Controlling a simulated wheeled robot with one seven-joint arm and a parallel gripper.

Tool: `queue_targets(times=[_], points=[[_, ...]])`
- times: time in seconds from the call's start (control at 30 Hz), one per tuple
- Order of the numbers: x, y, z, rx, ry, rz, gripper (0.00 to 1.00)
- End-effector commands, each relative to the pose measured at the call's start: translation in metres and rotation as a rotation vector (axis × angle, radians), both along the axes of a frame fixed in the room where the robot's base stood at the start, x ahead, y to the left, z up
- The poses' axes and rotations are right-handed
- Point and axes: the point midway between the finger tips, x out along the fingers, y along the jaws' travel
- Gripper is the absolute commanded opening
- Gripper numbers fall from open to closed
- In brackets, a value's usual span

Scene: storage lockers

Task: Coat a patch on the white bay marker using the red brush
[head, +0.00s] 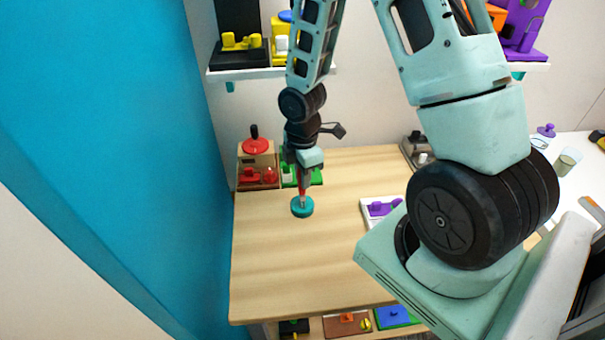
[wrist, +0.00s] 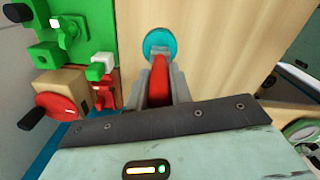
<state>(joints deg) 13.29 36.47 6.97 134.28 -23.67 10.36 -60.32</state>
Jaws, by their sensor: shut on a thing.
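My gripper (head: 304,174) points down over the wooden table and is shut on the red brush (head: 302,188). The brush's red handle shows between the fingers in the wrist view (wrist: 159,77). A round teal piece (head: 302,208) is at the brush's lower end; it also shows in the wrist view (wrist: 158,41). I cannot tell whether it is joined to the brush or is a separate thing on the table. A white plate (head: 368,215) with a purple piece lies to the right, partly hidden by my arm. I cannot tell whether this is the white bay marker.
A wooden box with a red knob (head: 256,146) and a green fixture (head: 317,180) stand at the table's back left. A grey fixture (head: 410,150) is at the back right. A blue wall (head: 130,150) borders the left. The table's front left (head: 285,265) is clear.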

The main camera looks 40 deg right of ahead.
Motion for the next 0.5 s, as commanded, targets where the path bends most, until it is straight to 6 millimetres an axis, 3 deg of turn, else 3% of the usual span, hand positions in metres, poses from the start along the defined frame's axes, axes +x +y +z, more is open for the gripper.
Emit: queue_targets(times=[0.5], points=[[0.000, 0.000, 0.042, 0.000, -0.001, -0.001, 0.00]])
